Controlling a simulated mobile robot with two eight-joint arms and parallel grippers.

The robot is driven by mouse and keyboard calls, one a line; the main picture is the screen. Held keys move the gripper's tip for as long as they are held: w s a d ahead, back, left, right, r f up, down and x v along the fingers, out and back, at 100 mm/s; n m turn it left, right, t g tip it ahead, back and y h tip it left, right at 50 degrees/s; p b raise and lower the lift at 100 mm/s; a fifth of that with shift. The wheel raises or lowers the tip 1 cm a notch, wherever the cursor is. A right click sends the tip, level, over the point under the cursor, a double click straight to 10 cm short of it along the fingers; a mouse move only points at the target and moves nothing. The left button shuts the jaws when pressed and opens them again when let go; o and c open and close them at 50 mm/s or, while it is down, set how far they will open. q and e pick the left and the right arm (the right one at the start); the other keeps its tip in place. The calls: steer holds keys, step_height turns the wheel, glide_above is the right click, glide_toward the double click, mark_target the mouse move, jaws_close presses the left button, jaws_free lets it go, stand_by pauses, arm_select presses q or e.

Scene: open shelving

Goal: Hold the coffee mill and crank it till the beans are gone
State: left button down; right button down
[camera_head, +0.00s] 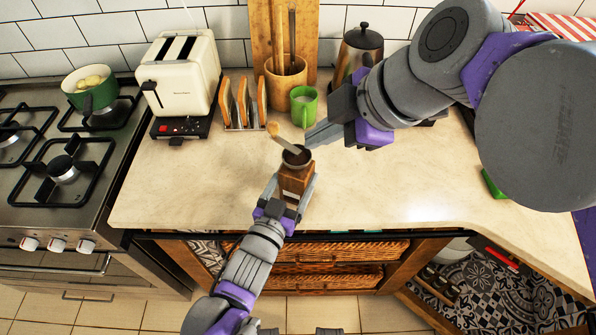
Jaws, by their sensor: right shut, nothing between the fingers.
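The coffee mill (297,178) stands upright near the counter's front edge, with a wooden box body and a dark round top. Its crank (287,142) points up and left in the picture and ends in a pale wooden knob (273,128). My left gripper (294,190) comes from below with a finger on either side of the wooden body, closed around it. My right gripper (318,133) is shut and empty, just right of the crank and in front of the green mug (304,108); it looks apart from the knob. Whether beans are in the top is too small to tell.
Behind are a toaster (182,75), a rack with toast (243,103), a wooden utensil pot (286,80) and a metal kettle (359,50). A gas stove (50,190) with a green pot (90,92) is at left. The counter (190,190) is clear left of the mill.

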mark_target(273, 124)
steer(key=c, duration=1.2)
jaws_free()
steer(key=shift+w+f, duration=0.2)
steer(key=o, duration=0.5)
steer(key=shift+w+a+f+m+y, duration=0.25)
steer(key=shift+w+f, duration=0.2)
steer(key=shift+f, duration=0.15)
steer(key=shift+w+a+f+m+y, duration=0.25)
steer(key=shift+w+f, duration=0.15)
steer(key=shift+f, duration=0.15)
steer(key=shift+c, duration=0.2)
steer(key=shift+o, duration=0.3)
steer(key=w+f+m+y, duration=0.1)
steer(key=w+f+y, duration=0.1)
steer(key=w+f, duration=0.1)
steer(key=w+f+m+y, duration=0.1)
steer(key=f, duration=0.1)
steer(key=shift+w+a+f+m+y, duration=0.1)
steer(key=shift+w+a+m+y, duration=0.05)
steer(key=shift+a+m+y, duration=0.2)
steer(key=w+d+f+m+t+y, duration=0.1)
steer(key=d+f+m+t+y, duration=0.1)
steer(key=d+y, duration=0.35)
steer(key=shift+y, duration=0.3)
steer(key=x, duration=1.2)
steer(key=shift+w+a, duration=0.15)
steer(key=shift+w, duration=0.05)
